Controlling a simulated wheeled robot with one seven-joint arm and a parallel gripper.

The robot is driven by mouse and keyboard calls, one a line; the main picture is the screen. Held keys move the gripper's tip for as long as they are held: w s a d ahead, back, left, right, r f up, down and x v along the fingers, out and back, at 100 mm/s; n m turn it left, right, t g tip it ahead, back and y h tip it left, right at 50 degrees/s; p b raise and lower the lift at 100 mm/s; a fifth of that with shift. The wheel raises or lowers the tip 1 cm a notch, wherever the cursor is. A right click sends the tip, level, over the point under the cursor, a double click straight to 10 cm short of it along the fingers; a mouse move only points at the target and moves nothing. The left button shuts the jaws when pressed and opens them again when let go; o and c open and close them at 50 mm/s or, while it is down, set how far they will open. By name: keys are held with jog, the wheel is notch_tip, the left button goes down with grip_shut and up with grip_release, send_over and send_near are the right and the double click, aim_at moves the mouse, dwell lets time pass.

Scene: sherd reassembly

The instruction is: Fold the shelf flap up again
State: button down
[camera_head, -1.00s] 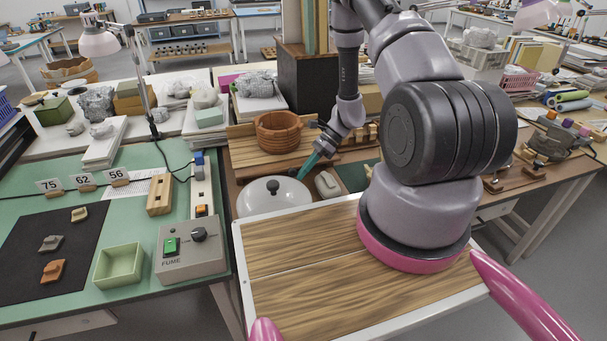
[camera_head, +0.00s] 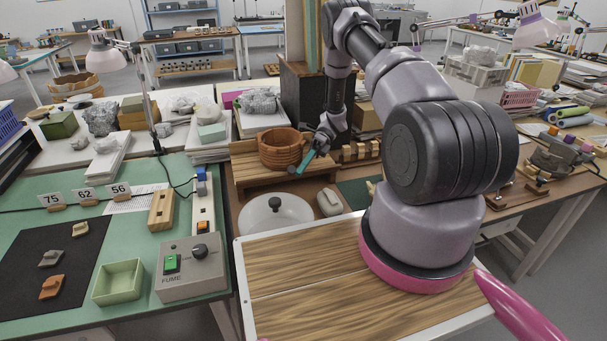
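A wooden shelf-like board (camera_head: 248,172) lies behind the white lid, with a brown ribbed bowl (camera_head: 279,151) standing on it. I cannot tell which part is the shelf flap or whether it is folded up or down. My gripper (camera_head: 301,168) is at the right of the bowl, above the board's right part, with its teal fingers pointing down to the left. It is seen from the side and small, so its opening is unclear. I see nothing held in it, and cannot tell whether it touches the board.
A round white lid (camera_head: 272,218) with a dark knob and a pale rounded block (camera_head: 329,202) lie in front of the board. A dark box (camera_head: 304,95) stands behind. On the left bench are a fume control box (camera_head: 190,272) and a green tray (camera_head: 118,282).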

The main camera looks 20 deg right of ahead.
jog(key=shift+w+r, duration=0.4)
jog(key=shift+w, duration=0.4)
jog(key=shift+w+d, duration=0.1)
